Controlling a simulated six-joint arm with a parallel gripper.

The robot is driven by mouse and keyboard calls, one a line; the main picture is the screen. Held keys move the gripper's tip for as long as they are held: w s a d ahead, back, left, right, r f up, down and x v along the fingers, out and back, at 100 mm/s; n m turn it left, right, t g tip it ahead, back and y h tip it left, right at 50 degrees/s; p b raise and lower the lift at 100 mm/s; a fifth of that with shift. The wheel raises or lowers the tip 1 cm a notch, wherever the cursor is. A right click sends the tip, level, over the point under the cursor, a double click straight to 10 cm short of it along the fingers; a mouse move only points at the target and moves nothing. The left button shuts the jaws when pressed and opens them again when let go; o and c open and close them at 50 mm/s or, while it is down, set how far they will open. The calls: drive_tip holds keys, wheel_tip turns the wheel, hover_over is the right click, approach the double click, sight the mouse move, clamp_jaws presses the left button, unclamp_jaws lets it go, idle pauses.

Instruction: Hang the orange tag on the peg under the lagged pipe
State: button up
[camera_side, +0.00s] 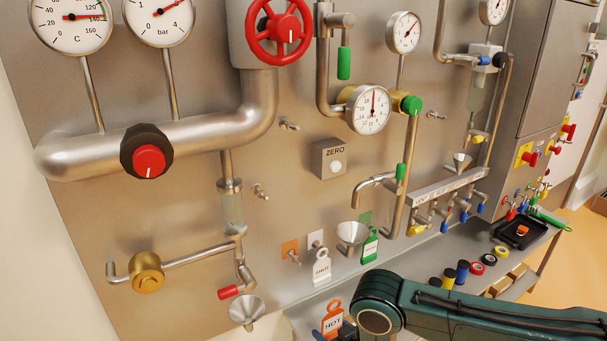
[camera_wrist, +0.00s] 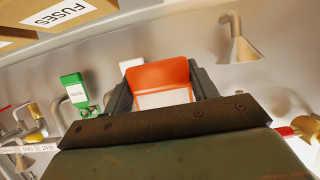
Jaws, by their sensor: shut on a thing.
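The orange tag (camera_side: 332,318), with HOT on a white label, is at the bottom of the side view, in front of the panel. In the wrist view the orange tag (camera_wrist: 160,74) sits between the two dark fingers of my gripper (camera_wrist: 162,85). My gripper is shut on it; the fingers are mostly hidden in the side view. A thick, smooth metal pipe (camera_side: 200,132) crosses the panel at left, perhaps the lagged one. Below it are a small peg (camera_side: 260,192) and a peg on an orange square (camera_side: 293,257). Both look bare.
A white SHUT tag (camera_side: 322,267) and a green tag (camera_side: 370,246) hang to the right of the orange square. Funnels (camera_side: 247,311) (camera_side: 351,234) jut out nearby. A shelf (camera_side: 410,262) holds tape rolls, spools and a black tray (camera_side: 520,234). A FUSES box (camera_wrist: 60,15) shows in the wrist view.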

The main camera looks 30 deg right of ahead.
drive_tip(key=shift+r, duration=0.65)
idle(0.8)
drive_tip(key=shift+r, duration=0.1)
drive_tip(key=w+a+r, duration=0.2)
drive_tip(key=r, duration=0.5)
drive_tip(key=w+a+r, duration=0.3)
drive_tip(key=r, duration=0.5)
drive_tip(key=w+a+r, duration=0.3)
drive_tip(key=r, duration=0.5)
drive_tip(key=shift+a, duration=0.25)
drive_tip(key=shift+w, duration=0.2)
drive_tip(key=shift+w+f, duration=0.2)
drive_tip(key=shift+w, duration=1.85)
drive_tip(key=shift+w+f, duration=0.15)
drive_tip(key=shift+w, duration=1.9)
drive_tip(key=shift+x, duration=0.75)
drive_tip(key=shift+f, duration=0.2)
